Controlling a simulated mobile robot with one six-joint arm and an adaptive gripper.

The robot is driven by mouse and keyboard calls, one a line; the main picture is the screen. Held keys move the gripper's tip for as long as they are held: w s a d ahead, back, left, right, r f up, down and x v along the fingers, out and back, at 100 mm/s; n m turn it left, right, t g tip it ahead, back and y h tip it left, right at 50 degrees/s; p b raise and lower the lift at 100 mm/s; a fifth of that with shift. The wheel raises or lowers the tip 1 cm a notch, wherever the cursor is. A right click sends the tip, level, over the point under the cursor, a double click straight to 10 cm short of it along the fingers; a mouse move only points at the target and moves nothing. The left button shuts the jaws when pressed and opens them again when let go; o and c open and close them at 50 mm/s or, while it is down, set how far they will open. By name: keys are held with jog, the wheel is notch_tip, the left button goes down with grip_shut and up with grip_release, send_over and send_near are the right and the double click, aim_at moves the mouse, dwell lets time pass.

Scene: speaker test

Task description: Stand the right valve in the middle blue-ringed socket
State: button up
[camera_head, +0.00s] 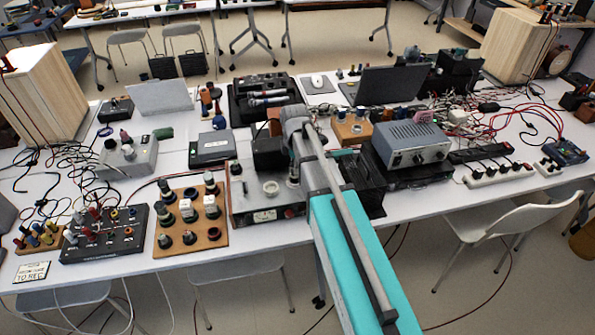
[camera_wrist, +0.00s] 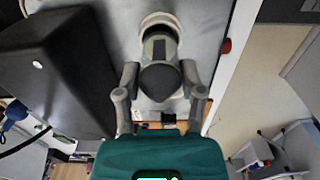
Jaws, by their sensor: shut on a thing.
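My gripper (camera_wrist: 159,75) is shut on a dark-topped, grey-sided valve (camera_wrist: 160,84), with one finger on each side of it. In the wrist view, the valve's far end is at a pale round ring (camera_wrist: 158,20) on a grey panel. I cannot tell whether it is inside the ring or only in front of it. In the head view, my arm hides most of my gripper (camera_head: 294,174), at the right part of the grey metal unit (camera_head: 240,207). This unit has another pale round socket (camera_head: 271,188) and a meter. I cannot make out a blue ring.
A black box (camera_wrist: 60,75) stands close left of my gripper in the wrist view. A red knob (camera_wrist: 226,46) is at right, near the table edge. In the head view, a wooden board (camera_head: 172,247) with several dark pieces lies left. A grey instrument (camera_head: 410,140) stands right.

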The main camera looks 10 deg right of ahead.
grip_shut()
jog(key=shift+r, duration=0.15)
notch_tip(320, 180, up, 3)
jog(key=p, duration=0.3)
jog(key=s+a+r+p, duration=0.4)
jog(key=s+r+p, duration=0.5)
jog(key=s, duration=0.4)
jog(key=shift+s+a+r+p, duration=0.15)
jog(key=shift+r+p, duration=0.25)
jog(key=shift+p, duration=0.1)
